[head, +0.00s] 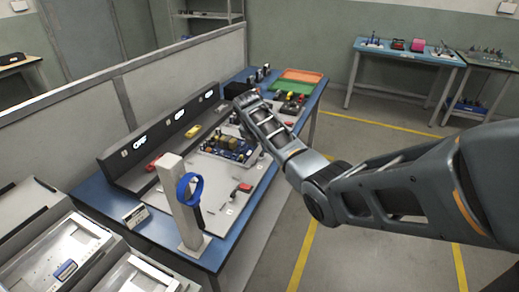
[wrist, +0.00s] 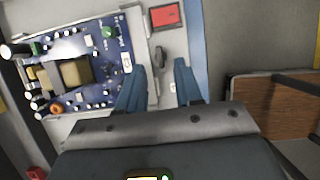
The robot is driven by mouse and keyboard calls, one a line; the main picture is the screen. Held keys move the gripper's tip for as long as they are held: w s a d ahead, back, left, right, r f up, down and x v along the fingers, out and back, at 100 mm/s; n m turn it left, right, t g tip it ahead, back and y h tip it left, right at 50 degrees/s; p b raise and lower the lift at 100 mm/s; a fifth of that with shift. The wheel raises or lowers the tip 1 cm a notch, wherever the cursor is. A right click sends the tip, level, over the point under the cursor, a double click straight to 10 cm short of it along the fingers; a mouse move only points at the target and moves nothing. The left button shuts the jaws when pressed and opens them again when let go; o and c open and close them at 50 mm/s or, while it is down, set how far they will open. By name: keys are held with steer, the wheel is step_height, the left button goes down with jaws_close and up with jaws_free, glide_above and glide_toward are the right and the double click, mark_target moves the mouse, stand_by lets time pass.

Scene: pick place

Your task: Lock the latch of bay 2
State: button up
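In the wrist view my gripper (wrist: 160,80) is open, its two blue fingers apart with nothing held between them. A small dark lever (wrist: 158,58) on a light plate shows in the gap just beyond the fingertips; it may be a latch, and I cannot read a bay number or tell its lock state. A red rectangle (wrist: 165,15) sits just above it. A blue circuit board (wrist: 75,70) lies to its left. In the head view the board (head: 228,149) lies in the middle of the bench, beside my arm. My fingers are hidden there.
A dark panel (head: 130,152) with lit OFF displays runs along the back of the blue bench (head: 160,232). A post with a blue ring (head: 190,187) stands in front. A red-handled piece (head: 245,187) lies on the light plate. Green and orange trays (head: 302,76) are at the far end.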

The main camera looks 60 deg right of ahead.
mark_target(262, 152)
steer(key=shift+x, duration=1.6)
steer(key=shift+a, duration=0.1)
jaws_close()
